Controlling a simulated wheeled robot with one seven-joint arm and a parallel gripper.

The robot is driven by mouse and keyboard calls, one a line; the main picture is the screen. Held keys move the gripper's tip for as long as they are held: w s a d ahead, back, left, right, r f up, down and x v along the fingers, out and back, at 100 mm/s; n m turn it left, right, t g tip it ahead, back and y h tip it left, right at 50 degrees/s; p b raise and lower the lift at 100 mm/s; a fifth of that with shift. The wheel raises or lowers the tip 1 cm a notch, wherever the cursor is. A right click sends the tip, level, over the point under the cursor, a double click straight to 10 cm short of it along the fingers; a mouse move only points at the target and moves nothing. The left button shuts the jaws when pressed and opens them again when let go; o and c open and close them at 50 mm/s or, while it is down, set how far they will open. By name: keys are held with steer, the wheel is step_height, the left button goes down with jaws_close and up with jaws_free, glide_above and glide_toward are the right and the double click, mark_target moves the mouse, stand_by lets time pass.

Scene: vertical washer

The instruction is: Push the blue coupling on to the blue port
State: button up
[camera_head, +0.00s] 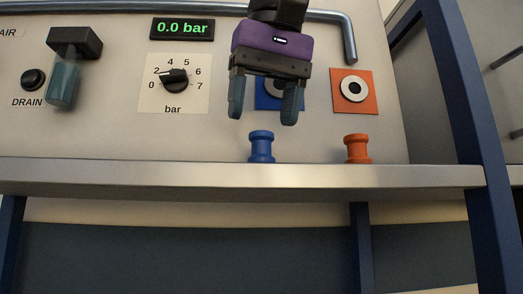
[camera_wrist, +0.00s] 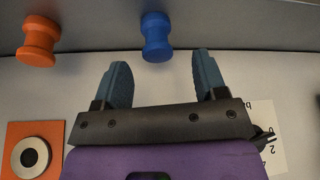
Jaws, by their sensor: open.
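The blue coupling (camera_head: 261,146) stands upright on the ledge in front of the panel. It also shows in the wrist view (camera_wrist: 156,37), beyond and between my fingertips, not touched. The blue port (camera_head: 264,95) is on a blue square plate on the panel. It is mostly hidden behind my gripper in the head view and is not seen in the wrist view. My gripper (camera_head: 264,115) is open and empty, fingers pointing down, above the blue coupling in the picture. The two fingers also show in the wrist view (camera_wrist: 162,75).
An orange coupling (camera_head: 357,149) stands to the right on the ledge (camera_head: 190,175). An orange port (camera_head: 354,88) is above it. A pressure knob (camera_head: 175,81), a display reading 0.0 bar (camera_head: 182,28) and a drain filter (camera_head: 65,80) are to the left. A pipe (camera_head: 349,38) crosses the top.

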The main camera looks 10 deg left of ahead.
mark_target(264, 131)
steer(key=shift+d+x, duration=0.1)
steer(key=shift+x, duration=1.2)
steer(key=shift+d+x, duration=0.15)
steer(key=shift+x, duration=1.1)
steer(key=shift+s+f, duration=0.1)
steer(key=c, duration=0.9)
